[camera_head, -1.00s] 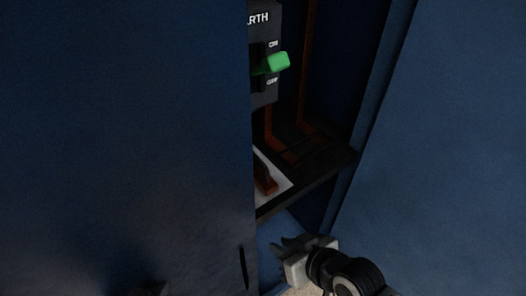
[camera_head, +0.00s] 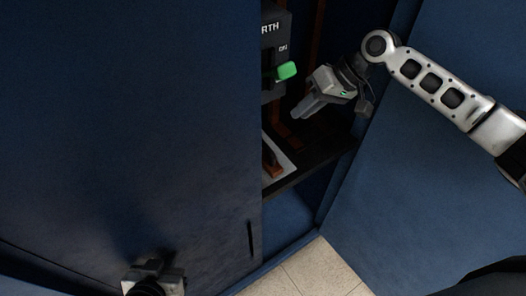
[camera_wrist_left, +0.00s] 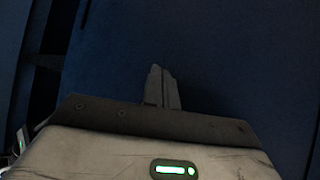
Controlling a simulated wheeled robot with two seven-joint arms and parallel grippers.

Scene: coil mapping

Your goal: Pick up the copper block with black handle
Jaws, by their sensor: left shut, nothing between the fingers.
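A copper-coloured block (camera_head: 272,157) with a dark part on it lies on a white sheet on the shelf inside the blue cabinet. The near left door hides part of it. My right gripper (camera_head: 303,109) is in the cabinet opening, above and to the right of the block, not touching it. Its fingers look close together, and I cannot tell whether they are shut. My left gripper (camera_head: 150,268) is low in front of the left door. In the left wrist view its fingers (camera_wrist_left: 162,86) are together and empty, pointing at a blue surface.
The left cabinet door (camera_head: 130,130) covers much of the view. A right blue panel (camera_head: 430,180) stands beyond the opening. A black unit with a green knob (camera_head: 287,71) is above the shelf (camera_head: 320,163). Pale floor tiles (camera_head: 310,270) show below.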

